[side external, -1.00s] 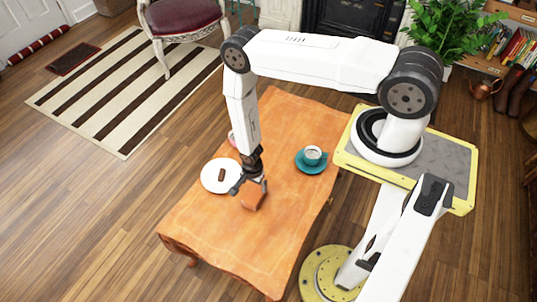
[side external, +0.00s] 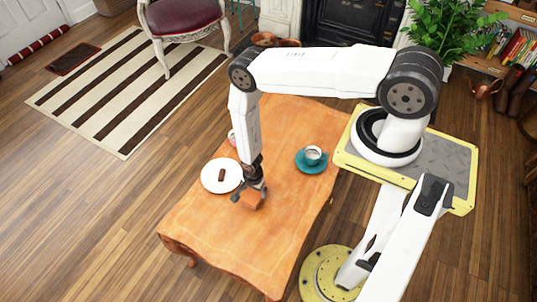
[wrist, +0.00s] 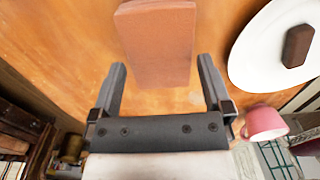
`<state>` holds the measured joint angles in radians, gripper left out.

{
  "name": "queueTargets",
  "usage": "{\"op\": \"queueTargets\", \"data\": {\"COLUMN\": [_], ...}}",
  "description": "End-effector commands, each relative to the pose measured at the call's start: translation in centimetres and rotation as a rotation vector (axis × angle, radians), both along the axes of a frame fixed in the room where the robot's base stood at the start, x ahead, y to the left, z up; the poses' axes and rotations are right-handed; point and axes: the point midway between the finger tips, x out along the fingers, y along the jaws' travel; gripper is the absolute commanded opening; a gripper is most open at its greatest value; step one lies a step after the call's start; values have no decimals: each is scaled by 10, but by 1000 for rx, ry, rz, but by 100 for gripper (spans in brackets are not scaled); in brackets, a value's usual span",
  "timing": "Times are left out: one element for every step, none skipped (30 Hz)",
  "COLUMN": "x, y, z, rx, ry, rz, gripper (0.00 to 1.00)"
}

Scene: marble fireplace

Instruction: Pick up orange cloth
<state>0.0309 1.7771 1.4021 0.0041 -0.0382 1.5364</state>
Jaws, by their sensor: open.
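The orange cloth (side external: 252,201) is a small folded, block-like piece on the wooden table, right of the white plate. In the wrist view the cloth (wrist: 158,45) is a reddish-orange slab ahead of my gripper (wrist: 162,62), with its near end between the two open fingers. A gap shows on each side, so neither finger appears to touch it. In the side view my gripper (side external: 250,191) points down at the cloth and partly covers it. Whether the fingers reach down to the table is unclear.
A white plate (side external: 212,185) with a brown bar (side external: 221,175) sits left of my gripper. A pink cup (wrist: 264,123) stands near the plate. The front of the table (side external: 250,245) is clear.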

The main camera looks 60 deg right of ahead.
Motion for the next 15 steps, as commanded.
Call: {"op": "queueTargets", "data": {"x": [-1, -1, 0, 0, -1, 0, 0, 0, 0, 0, 0, 0, 0, 0, 0], "y": [-1, -1, -1, -1, 0, 0, 0, 0, 0, 0, 0, 0, 0, 0, 0], "z": [-6, -9, -12, -15, -17, -19, -21, -23, -24, -25, -26, -27, -27, -27, -27], "rx": [0, 0, 0, 0, 0, 0, 0, 0, 0, 0, 0, 0, 0, 0, 0], "ry": [1, 1, 1, 2, 2, 1, 1, 2, 1, 0, 0, 0, 0, 0, 0], "rz": [-1, 0, 0, 0, 0, 0, 0, 0, 0, 0, 0, 0, 0, 0, 0], "gripper": [100, 100, 100, 100, 100, 100, 100, 100, 100, 100, 100, 100, 100, 100, 100]}}
